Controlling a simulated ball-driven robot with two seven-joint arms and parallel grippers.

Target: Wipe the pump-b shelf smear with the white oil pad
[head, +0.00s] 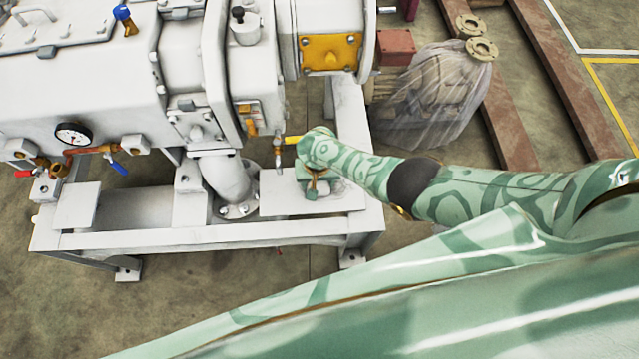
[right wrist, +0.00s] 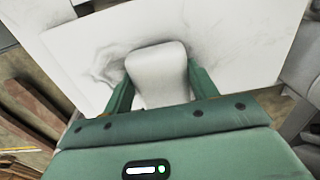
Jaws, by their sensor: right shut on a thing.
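My right gripper (head: 313,187) is over the white shelf (head: 276,195) at the right end of the pump frame. In the right wrist view its two green fingers (right wrist: 161,86) are shut on the white oil pad (right wrist: 160,70), one on each side. The pad is over the shelf surface (right wrist: 225,40); whether it touches is hard to tell. A grey smear (right wrist: 98,66) shows on the shelf, mostly left of the pad, with fainter grey at its upper right. The pad hides part of the surface. My left gripper is not in view.
White pump housings (head: 95,95) stand behind and left of the shelf. A curved pipe (head: 222,180) rises left of the gripper. A plastic-wrapped item (head: 437,95) and brown beams (head: 565,90) lie to the right. The floor (head: 190,295) in front is clear.

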